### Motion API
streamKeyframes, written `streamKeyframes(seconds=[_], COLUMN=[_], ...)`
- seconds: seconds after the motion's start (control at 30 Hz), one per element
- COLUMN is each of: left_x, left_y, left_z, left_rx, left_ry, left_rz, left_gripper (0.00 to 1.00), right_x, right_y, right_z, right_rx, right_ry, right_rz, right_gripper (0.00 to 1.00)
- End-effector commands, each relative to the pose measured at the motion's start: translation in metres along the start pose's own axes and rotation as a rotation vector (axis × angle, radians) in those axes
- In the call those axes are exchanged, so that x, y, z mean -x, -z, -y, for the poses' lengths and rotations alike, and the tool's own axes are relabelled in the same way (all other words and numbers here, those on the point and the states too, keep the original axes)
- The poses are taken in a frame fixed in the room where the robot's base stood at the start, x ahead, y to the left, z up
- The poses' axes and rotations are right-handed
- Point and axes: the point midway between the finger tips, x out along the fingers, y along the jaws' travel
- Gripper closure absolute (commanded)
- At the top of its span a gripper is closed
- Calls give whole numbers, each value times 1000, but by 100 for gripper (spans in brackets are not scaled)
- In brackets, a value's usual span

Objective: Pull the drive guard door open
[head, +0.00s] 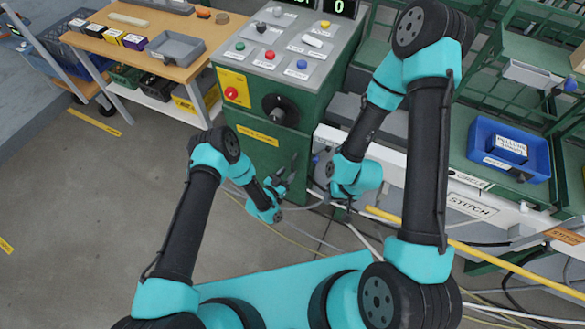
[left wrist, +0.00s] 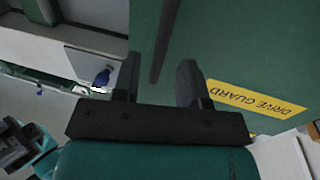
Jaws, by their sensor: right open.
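The drive guard door is the green panel on the front of the press cabinet, marked by a yellow label (head: 258,136). In the left wrist view the green door (left wrist: 235,45) fills the upper right, with its DRIVE GUARD label (left wrist: 255,99) upside down. A dark upright strip (left wrist: 164,42) runs down the green face; I cannot tell whether it is a handle or a gap. My left gripper (head: 289,172) is open in front of the door, its fingers (left wrist: 158,85) on either side of the strip's line, with nothing clearly held. My right gripper (head: 325,170) is open beside the cabinet, mostly hidden by its wrist.
The control panel (head: 285,52) with coloured buttons tops the cabinet, and a black rotary knob (head: 279,108) sticks out above the label. A wooden bench (head: 140,45) stands left. A blue bin (head: 508,149) is at right. Cables lie on the floor below the grippers.

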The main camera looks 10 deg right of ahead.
Motion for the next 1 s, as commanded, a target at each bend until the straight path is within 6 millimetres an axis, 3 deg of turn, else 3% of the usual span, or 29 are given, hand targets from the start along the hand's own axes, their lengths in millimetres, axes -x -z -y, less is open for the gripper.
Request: streamKeyframes(seconds=[0.1, 0.3, 0.67, 1.0], left_x=[-20, -39, -42, -42], left_y=[1, 0, 0, 0], left_z=[-1, 0, 0, 0], left_rx=[-2, 0, 1, 0], left_ry=[-1, 0, 1, 1], left_rz=[-3, 0, 0, 0], left_gripper=[61, 61, 62, 94], right_x=[0, 0, 0, 0], right_y=[0, 0, 0, 0], right_z=[0, 0, 0, 0], right_rx=[0, 0, 0, 0], right_ry=[0, 0, 0, 0], right_rz=[0, 0, 0, 0], right_gripper=[57, 57, 57, 57])
